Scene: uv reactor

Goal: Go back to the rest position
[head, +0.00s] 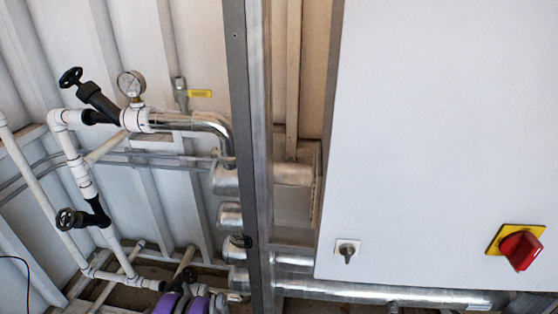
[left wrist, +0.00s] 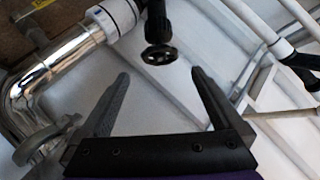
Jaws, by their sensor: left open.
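My left gripper (left wrist: 160,74) is open in the left wrist view, with two dark fingers apart and nothing between them. A black valve handwheel (left wrist: 159,55) shows beyond the fingertips, and I see no contact with it. In the head view only a small part of my left arm, with purple sections, shows at the bottom edge, with the dark gripper (head: 184,283) partly cut off and small. My right gripper is not in either view.
White pipes (head: 78,165) carry an upper black valve (head: 88,92), a lower black valve (head: 82,217) and a pressure gauge (head: 131,83). A grey upright post (head: 246,130) stands mid-view. A white cabinet (head: 430,130) with a red switch (head: 520,249) fills the right.

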